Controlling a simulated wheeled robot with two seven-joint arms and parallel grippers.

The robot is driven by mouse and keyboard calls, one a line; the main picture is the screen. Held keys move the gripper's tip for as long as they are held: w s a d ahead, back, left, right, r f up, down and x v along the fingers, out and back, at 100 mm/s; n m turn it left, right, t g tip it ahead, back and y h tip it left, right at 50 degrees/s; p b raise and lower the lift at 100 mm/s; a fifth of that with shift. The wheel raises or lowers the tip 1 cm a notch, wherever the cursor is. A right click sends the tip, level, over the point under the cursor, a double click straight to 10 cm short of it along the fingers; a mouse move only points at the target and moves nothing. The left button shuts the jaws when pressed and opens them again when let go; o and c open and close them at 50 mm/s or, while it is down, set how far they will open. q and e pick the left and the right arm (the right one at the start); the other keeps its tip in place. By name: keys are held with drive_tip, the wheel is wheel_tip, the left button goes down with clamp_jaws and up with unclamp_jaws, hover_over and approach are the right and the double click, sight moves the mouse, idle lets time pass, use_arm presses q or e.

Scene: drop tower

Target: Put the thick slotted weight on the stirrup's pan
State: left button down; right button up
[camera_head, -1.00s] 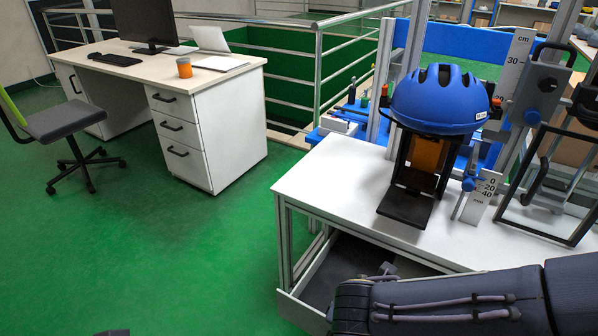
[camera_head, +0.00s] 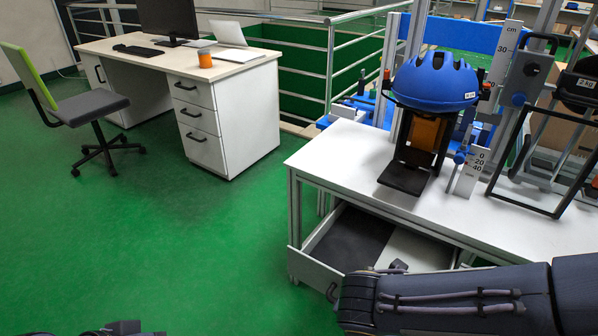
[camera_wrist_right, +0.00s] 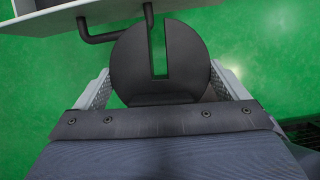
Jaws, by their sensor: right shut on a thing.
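The thick slotted weight (camera_wrist_right: 131,66) is a dark round disc in the right wrist view, its slot open toward the top of the picture. My right gripper (camera_wrist_right: 162,88) is shut on it, one finger at each side. In the head view my right arm comes in from the right over the table's front corner; its fingers and the weight are hidden there. A black frame (camera_head: 511,142) stands on the right of the table, with dark parts in and behind it; I cannot make out the stirrup's pan. Only a dark bit of my left arm shows at the bottom left edge.
An open drawer (camera_head: 318,268) juts from the white table (camera_head: 345,150); its handle (camera_wrist_right: 99,35) is close to the weight. A blue helmet (camera_head: 437,78) sits over a black stand (camera_head: 402,179), beside a scale plate (camera_head: 478,160). Green floor (camera_head: 200,240) is free at left.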

drive_tip(key=shift+w+r+m+h, duration=0.15)
drive_tip(key=shift+w+r+m, duration=0.05)
drive_tip(key=shift+w+m, duration=0.3)
drive_tip(key=shift+w+r+m+h, duration=0.15)
drive_tip(key=shift+w+m, duration=0.3)
drive_tip(key=shift+m, duration=0.05)
drive_tip(key=w+d+r+m+g+y, duration=0.1)
drive_tip(key=w+d+m+g, duration=0.25)
drive_tip(key=w+m, duration=0.65)
drive_tip(key=w+d+r+m+g+y, duration=0.1)
drive_tip(key=w+d+r+m+g, duration=0.2)
drive_tip(key=w+m, duration=0.7)
drive_tip(key=s+r+m+g+y+p, duration=0.1)
drive_tip(key=s+r+m+p, duration=0.4)
drive_tip(key=p, duration=1.5)
drive_tip(key=s+m, duration=0.1)
drive_tip(key=s, duration=0.3)
drive_tip(key=shift+d, duration=0.1)
